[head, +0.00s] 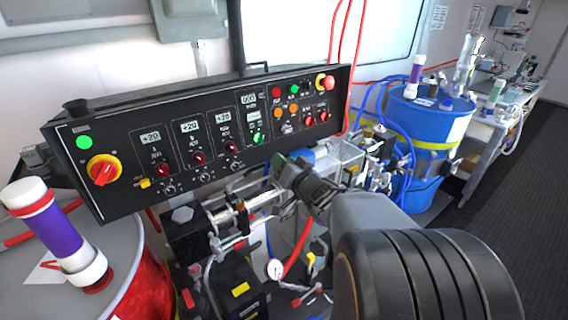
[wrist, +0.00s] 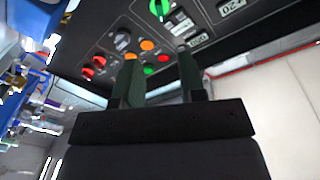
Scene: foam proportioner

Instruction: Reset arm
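My gripper (wrist: 158,75) shows in the wrist view with its two dark fingers apart and nothing between them. It faces the black control panel (wrist: 110,45), which lies beyond the fingertips with its knobs and lit buttons. In the head view my arm reaches in from the lower right, and the gripper end (head: 290,172) is in front of the lower right part of the control panel (head: 200,120). The fingertips are small there, and I cannot tell whether they touch the panel. The panel carries a red rotary switch on yellow (head: 104,171), a green button (head: 84,142) and several displays.
A red drum (head: 150,290) with a purple and white cylinder (head: 55,232) stands at the lower left. A blue drum (head: 428,120) with hoses stands at the right. Pipes, valves and a gauge (head: 274,269) crowd the space below the panel. The dark floor (head: 520,190) at right is clear.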

